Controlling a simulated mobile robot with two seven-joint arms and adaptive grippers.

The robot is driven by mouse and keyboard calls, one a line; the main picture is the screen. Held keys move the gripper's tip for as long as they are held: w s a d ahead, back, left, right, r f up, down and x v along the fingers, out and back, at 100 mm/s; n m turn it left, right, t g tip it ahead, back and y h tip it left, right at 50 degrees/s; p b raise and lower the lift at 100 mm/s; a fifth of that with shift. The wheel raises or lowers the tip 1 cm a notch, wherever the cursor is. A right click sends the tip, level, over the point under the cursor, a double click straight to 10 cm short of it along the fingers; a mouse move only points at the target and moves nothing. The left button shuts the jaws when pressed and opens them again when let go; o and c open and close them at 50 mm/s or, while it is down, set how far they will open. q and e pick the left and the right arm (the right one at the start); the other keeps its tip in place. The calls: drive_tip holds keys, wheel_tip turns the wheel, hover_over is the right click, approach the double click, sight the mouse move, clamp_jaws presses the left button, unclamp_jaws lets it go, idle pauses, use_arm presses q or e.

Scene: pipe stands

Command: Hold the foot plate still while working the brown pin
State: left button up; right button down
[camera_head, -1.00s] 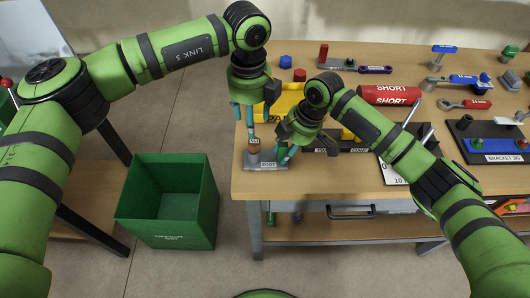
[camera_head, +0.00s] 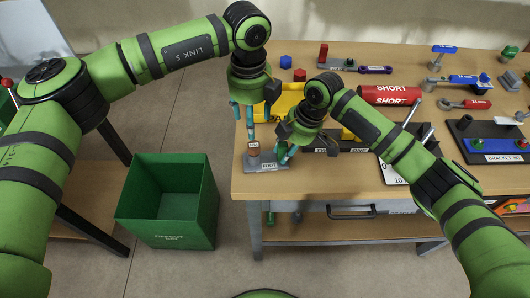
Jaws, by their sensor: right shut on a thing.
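The grey foot plate (camera_head: 252,163), with a "FOOT" label, lies on the bench near its front left corner. The brown pin (camera_head: 254,152) stands upright at the plate, a small white label near its top. My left gripper (camera_head: 246,130) points down from above with its teal fingers apart, the tips just over the pin; whether they touch it is unclear. My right gripper (camera_head: 286,158) comes in from the right and is shut on the foot plate at its right end. Its fingers hide part of that end.
A yellow bin (camera_head: 284,100) and a red "SHORT" cylinder (camera_head: 390,95) lie behind the grippers. A bracket jig (camera_head: 492,146) is at the right. A green bin (camera_head: 166,200) stands on the floor left of the bench (camera_head: 330,185).

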sight(254, 143)
use_arm(q)
drive_tip(key=shift+s, duration=0.15)
use_arm(e)
drive_tip(key=shift+d+f, duration=0.1)
use_arm(q)
drive_tip(key=shift+s+d, duration=0.1)
drive_tip(key=shift+s, duration=0.55)
drive_tip(key=shift+w+f, duration=0.1)
drive_tip(key=shift+f, duration=3.3)
clamp_jaws()
drive_tip(key=shift+r, duration=0.15)
drive_tip(key=shift+r, duration=0.45)
drive_tip(key=shift+r, duration=0.15)
drive_tip(key=shift+r, duration=2.8)
